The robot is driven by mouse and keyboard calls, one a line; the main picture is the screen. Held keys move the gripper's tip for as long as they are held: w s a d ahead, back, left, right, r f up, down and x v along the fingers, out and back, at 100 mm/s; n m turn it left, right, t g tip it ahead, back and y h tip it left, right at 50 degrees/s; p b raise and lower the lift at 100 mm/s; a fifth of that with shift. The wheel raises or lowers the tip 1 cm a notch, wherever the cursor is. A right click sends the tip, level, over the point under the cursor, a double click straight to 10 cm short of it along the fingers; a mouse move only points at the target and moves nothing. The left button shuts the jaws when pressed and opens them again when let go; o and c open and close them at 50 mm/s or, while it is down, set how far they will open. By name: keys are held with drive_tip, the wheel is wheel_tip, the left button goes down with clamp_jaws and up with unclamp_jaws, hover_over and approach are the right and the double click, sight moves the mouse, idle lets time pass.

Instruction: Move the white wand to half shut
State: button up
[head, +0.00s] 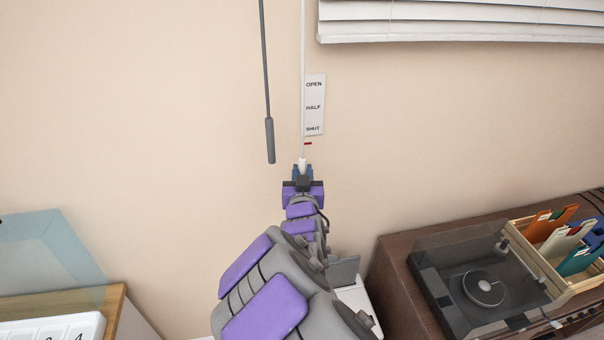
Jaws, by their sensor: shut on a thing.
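The white wand (303,60) hangs against the wall as a thin white rod, left of a label plate. The label plate (314,104) reads OPEN at the top, HALF in the middle and SHUT at the bottom. A small red marker (308,143) sits just below the word SHUT. My gripper (302,170) is shut on the white lower end of the wand, below the plate. My fingers hide part of that end. A grey wand (266,80) with a thicker grip hangs apart to the left.
White blinds (460,20) are at upper right. A turntable (480,290) and a wooden crate of records (550,265) stand on a brown cabinet (393,262) at right. A clear blue panel (45,255) is at lower left. The middle wall is bare.

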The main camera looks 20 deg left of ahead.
sight(303, 157)
clamp_jaws()
wheel_tip(303, 157, up, 6)
drive_tip(key=shift+r+p, duration=0.1)
drive_tip(key=shift+p, duration=0.25)
drive_tip(key=o, duration=0.7)
unclamp_jaws()
drive_tip(key=shift+w+a+f, duration=0.1)
drive_tip(key=shift+a+f, duration=0.1)
drive_tip(key=shift+d, duration=0.1)
